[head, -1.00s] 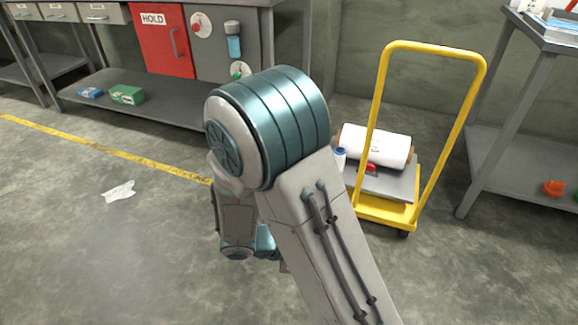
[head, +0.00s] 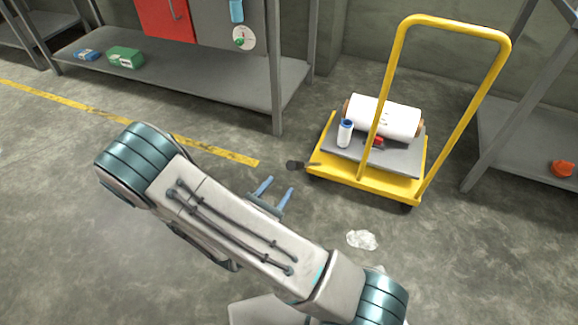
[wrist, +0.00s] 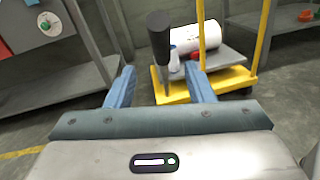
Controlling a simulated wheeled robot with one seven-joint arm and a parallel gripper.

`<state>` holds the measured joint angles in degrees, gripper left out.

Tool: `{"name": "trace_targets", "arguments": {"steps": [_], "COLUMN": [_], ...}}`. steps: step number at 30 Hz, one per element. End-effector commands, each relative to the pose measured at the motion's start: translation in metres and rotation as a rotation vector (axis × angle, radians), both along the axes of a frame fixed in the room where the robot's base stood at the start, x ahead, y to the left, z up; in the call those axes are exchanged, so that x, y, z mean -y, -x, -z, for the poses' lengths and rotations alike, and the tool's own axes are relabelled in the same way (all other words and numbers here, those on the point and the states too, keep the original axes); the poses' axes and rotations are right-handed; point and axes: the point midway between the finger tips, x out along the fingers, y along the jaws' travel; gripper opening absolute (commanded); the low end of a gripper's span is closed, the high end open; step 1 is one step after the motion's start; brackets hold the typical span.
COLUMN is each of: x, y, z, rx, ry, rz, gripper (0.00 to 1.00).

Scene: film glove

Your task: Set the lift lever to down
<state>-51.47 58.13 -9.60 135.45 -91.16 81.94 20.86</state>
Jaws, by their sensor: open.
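The lift lever (head: 295,165) has a black grip on a thin metal shaft, at the left side of the yellow cart (head: 385,182). In the head view it points left from the cart. In the wrist view the lever (wrist: 160,40) stands with its grip at the top, in line with the space between my fingers. My gripper (head: 277,188) is open and empty, just left of and nearer than the lever. In the wrist view both blue fingers of my gripper (wrist: 160,80) are spread. No contact with the lever is visible.
The cart carries a white roll (head: 384,116), a white bottle with a blue cap (head: 345,134) and a small red item (head: 377,142). A grey bench (head: 200,87) stands behind left, a shelf frame right. Crumpled white plastic (head: 361,240) lies on open floor.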

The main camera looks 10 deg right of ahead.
Motion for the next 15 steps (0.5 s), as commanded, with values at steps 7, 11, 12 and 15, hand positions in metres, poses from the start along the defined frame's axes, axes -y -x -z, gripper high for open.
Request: {"name": "trace_targets", "arguments": {"steps": [7, 11, 12, 15], "x": [0.04, 0.055, 0.058, 0.065], "y": [-0.039, -0.055, -0.059, -0.066], "z": [0.002, 0.002, 0.002, 0.001], "rx": [0.003, 0.002, 0.002, 0.001], "ry": [-0.001, -0.001, -0.001, -0.001], "rz": [0.006, 0.003, 0.002, 0.001], "gripper": [0.49, 0.49, 0.49, 0.49]}}
